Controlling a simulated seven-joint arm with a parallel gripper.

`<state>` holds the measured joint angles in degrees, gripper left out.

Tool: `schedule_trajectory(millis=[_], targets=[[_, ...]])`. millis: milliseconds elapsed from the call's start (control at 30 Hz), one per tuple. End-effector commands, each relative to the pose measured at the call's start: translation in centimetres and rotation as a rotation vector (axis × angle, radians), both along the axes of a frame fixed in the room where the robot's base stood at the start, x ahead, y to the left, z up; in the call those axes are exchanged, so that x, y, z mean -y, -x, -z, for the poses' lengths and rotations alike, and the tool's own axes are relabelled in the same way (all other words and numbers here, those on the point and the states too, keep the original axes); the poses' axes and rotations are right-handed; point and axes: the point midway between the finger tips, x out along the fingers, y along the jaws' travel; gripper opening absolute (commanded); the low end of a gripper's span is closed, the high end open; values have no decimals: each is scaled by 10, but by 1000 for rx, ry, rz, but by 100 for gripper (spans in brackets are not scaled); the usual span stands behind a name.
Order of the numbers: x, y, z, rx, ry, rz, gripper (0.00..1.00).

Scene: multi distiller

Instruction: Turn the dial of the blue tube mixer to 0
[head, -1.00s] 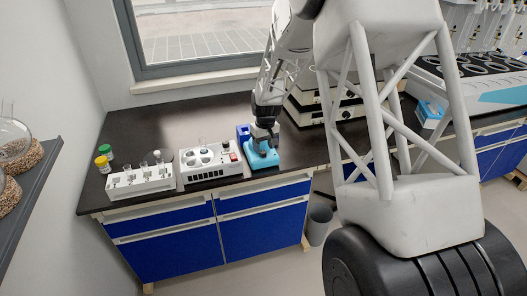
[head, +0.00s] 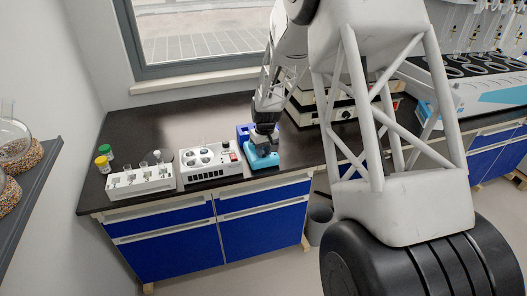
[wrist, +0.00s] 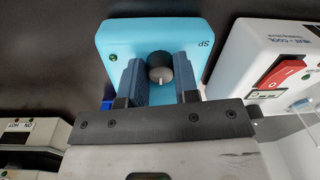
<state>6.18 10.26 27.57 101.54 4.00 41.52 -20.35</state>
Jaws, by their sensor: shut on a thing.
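The blue tube mixer (head: 268,158) stands on the black bench near its front edge. In the wrist view its light-blue housing (wrist: 110,38) fills the top middle, with a green light and an "SP" mark. Its dark round dial (wrist: 159,66) sits between my fingers. My gripper (wrist: 160,75) points at the mixer's front with one finger on each side of the dial, shut on it. In the head view my gripper (head: 262,148) is at the mixer and hides part of it. The number the dial points to cannot be read.
A white heating and cooling block (head: 210,162) with a red switch (wrist: 283,72) stands close beside the mixer. A white rack with tubes (head: 140,180) and two capped bottles are farther left. A stacked device (head: 340,112) stands to the right.

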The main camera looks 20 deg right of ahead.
Motion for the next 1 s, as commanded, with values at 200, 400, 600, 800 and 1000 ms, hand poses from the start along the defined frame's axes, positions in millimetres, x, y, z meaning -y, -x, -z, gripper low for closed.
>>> schedule_trajectory(millis=[200,400,600,800,1000], targets=[[0,0,0,0,0,-45,5],[0,0,0,0,0,-124,5],[0,0,0,-1,0,-133,5],[0,0,0,-1,0,-133,44],[0,0,0,-1,0,-133,54]])
